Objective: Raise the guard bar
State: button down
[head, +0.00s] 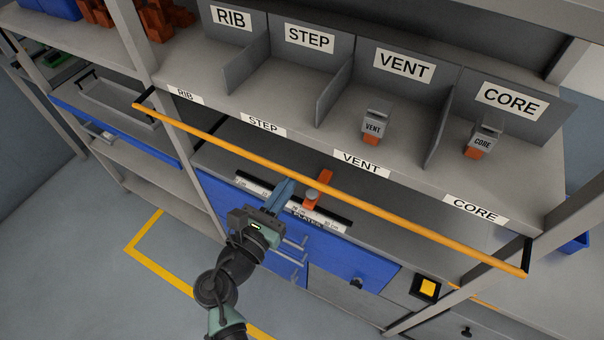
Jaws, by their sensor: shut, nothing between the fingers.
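The guard bar (425,231) is a long orange bar in the head view. It runs slantwise across the front of the labelled shelf, from upper left to lower right, with black brackets at its ends. It crosses in front of the space below the shelf edge. My gripper (290,183) is shut and empty. Its blue-grey fingers point up and right, with their tips just below the middle of the bar in the picture. I cannot tell whether they touch it.
The shelf has bays marked RIB, STEP, VENT and CORE. A VENT block (374,126) and a CORE block (483,141) stand in their bays. An orange piece (319,187) is on a labelled rack (339,224) behind my gripper. A yellow button (427,288) is at lower right.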

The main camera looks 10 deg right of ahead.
aim_at(290, 172)
jog(key=shift+r, duration=0.2)
dwell(0.5)
jog(key=shift+w+d+r+p, duration=0.1)
jog(key=shift+w+r+p, duration=0.1)
jog(key=shift+r+p, duration=0.75)
jog(key=shift+w+d+r+p, duration=0.1)
jog(key=shift+w+r+p, duration=0.05)
jog(key=shift+r+p, duration=0.85)
jog(key=shift+w+d+r+p, duration=0.1)
jog(key=shift+w+r+p, duration=0.1)
jog(key=shift+r+p, duration=0.75)
jog(key=shift+s+a+f+b, duration=0.1)
jog(key=shift+s+f+b, duration=0.1)
jog(key=shift+f+b, duration=0.45)
jog(key=p+v, duration=0.2)
jog(key=v, duration=0.4)
jog(key=shift+s+a, duration=0.2)
jog(key=shift+s, duration=0.15)
jog(key=shift+f, duration=0.15)
